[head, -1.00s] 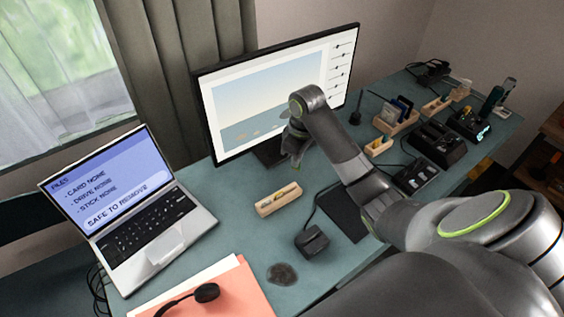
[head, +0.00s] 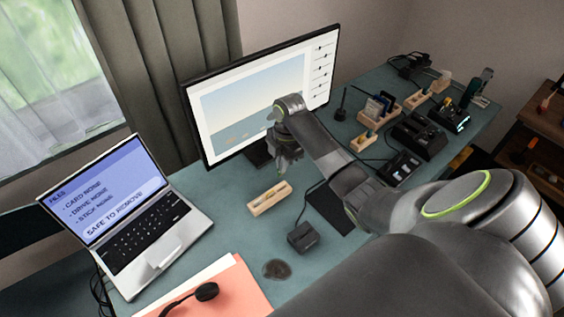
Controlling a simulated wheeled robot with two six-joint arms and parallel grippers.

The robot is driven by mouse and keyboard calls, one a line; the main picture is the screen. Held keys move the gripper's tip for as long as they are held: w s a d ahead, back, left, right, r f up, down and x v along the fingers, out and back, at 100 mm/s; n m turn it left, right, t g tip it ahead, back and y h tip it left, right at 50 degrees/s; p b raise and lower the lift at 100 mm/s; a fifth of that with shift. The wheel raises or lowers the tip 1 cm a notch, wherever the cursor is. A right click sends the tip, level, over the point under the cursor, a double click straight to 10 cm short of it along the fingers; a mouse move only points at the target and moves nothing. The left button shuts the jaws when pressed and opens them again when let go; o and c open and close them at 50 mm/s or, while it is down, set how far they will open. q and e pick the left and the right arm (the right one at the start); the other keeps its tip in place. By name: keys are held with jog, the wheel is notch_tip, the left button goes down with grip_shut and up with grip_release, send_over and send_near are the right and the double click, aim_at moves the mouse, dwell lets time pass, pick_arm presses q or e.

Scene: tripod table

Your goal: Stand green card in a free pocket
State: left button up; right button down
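My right gripper (head: 286,166) hangs fingers-down in front of the monitor, above and behind a small wooden tray. It is small and dark here, so I cannot tell whether it is open or holds anything. The wooden tray (head: 269,199) has slots with small yellowish pieces. A wooden pocket rack (head: 369,119) at the back right holds several upright cards, dark blue and pale. I cannot make out a green card for certain, nor which pockets are free. My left gripper is not in view.
A monitor (head: 262,95) stands behind my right gripper. A laptop (head: 120,215) is open at the left. A black box (head: 307,238) with a cable stands in front of the tray. A smaller wooden block (head: 363,141) and dark docks (head: 419,135) crowd the right side.

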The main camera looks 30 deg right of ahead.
jog(key=shift+r+p, duration=0.15)
jog(key=shift+p, duration=0.3)
jog(key=shift+f+b, duration=1.75)
jog(key=shift+f, duration=1.3)
jog(key=shift+p, duration=0.5)
jog(key=shift+p, duration=0.5)
jog(key=shift+f+b, duration=0.7)
jog(key=shift+f, duration=0.7)
jog(key=c, duration=2.1)
grip_release()
